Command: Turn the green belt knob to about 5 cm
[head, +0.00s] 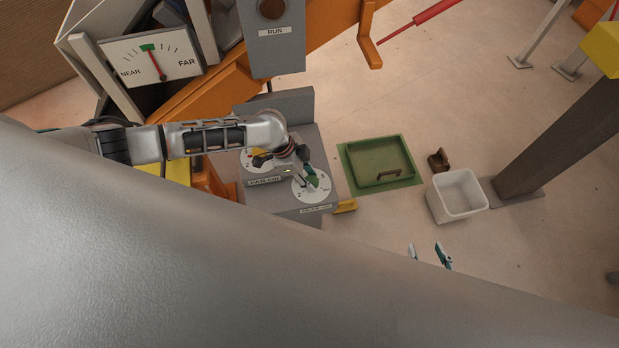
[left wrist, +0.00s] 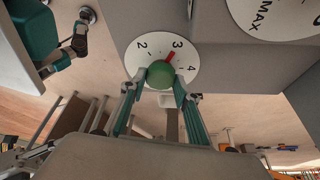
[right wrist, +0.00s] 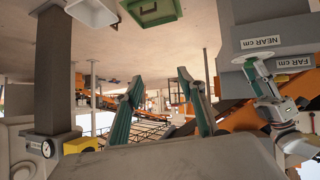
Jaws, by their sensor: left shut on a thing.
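The green knob (left wrist: 160,75) sits on a white numbered dial (left wrist: 135,60). Its red pointer (left wrist: 169,57) points at about the 3, with 2 to one side and 4 to the other. My left gripper (left wrist: 162,88) is shut on the green knob, one finger on each side. In the head view, the knob (head: 312,181) and its dial (head: 302,193) are partly covered by my left gripper (head: 309,177). My right gripper (head: 430,254) is open and empty, well away from the dials; its spread fingers (right wrist: 161,105) also show in the right wrist view.
A second dial (head: 247,163) stands beside the first on the grey console (head: 327,172). A NEAR–FAR gauge (head: 175,62) has its red needle near the green mark. A green tray (head: 380,160), a white bin (head: 457,195) and a dark post (head: 565,135) stand to the right.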

